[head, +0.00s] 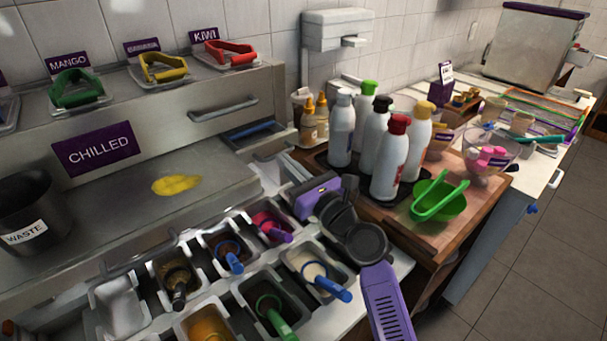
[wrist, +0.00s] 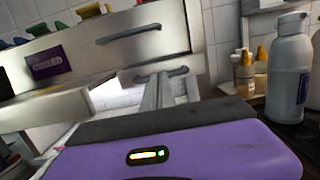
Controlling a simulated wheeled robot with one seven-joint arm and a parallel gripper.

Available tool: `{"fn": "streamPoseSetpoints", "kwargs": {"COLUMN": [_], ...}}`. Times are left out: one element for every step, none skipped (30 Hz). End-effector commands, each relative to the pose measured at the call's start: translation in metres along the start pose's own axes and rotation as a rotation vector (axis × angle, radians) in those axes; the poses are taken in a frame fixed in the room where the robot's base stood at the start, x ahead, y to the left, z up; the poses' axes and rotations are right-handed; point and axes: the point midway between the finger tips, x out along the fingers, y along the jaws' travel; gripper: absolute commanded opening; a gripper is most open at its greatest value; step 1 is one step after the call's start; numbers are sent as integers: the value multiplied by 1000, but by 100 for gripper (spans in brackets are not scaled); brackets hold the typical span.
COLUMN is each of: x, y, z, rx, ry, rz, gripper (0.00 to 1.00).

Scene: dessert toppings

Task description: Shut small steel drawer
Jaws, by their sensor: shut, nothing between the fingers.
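The small steel drawer (head: 277,147) stands partly open at the right end of the steel chilled unit, under a wider drawer front. A strip of its inside with something blue shows in the head view. In the wrist view its front with a grey bar handle (wrist: 178,71) is ahead of my gripper. My gripper (wrist: 158,80) is shut and empty, its fingers pointing at this front, close to the handle. I cannot tell whether they touch it. In the head view my purple gripper body (head: 318,195) is in front of the drawer, above the topping tubs' right end.
Topping tubs (head: 228,256) with scoops lie below and left of my gripper. Several bottles (head: 390,160) stand on a wooden board close to its right, with a green bowl (head: 440,203). A yellow spill (head: 176,184) marks the steel top.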

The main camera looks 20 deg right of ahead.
Motion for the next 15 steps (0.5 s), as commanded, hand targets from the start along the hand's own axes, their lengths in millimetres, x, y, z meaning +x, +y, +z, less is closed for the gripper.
{"fn": "streamPoseSetpoints", "kwargs": {"x": [14, 20, 30, 36, 42, 51, 56, 62, 69, 74, 78, 84, 87, 90, 94], "y": [1, 1, 1, 1, 1, 2, 2, 2, 1, 1, 1, 1, 2, 2, 2], "z": [-1, -3, -5, -6, -8, -10, -11, -12, -13, -14, -15, -16, -17, -17, -18], "rx": [0, 0, 1, 1, 0, 1, 2, 2, 1, 1, 1, 1, 1, 1, 0], "ry": [-2, -2, -2, -3, -2, -3, -2, -3, -3, -2, -2, -2, -2, -2, -1], "rz": [2, 2, 1, 1, 1, 2, 2, 2, 1, 1, 0, 0, 0, 0, 1], "gripper": [0, 0, 0, 0, 0, 0, 0, 0, 0, 0, 0, 0, 0, 0, 0]}}
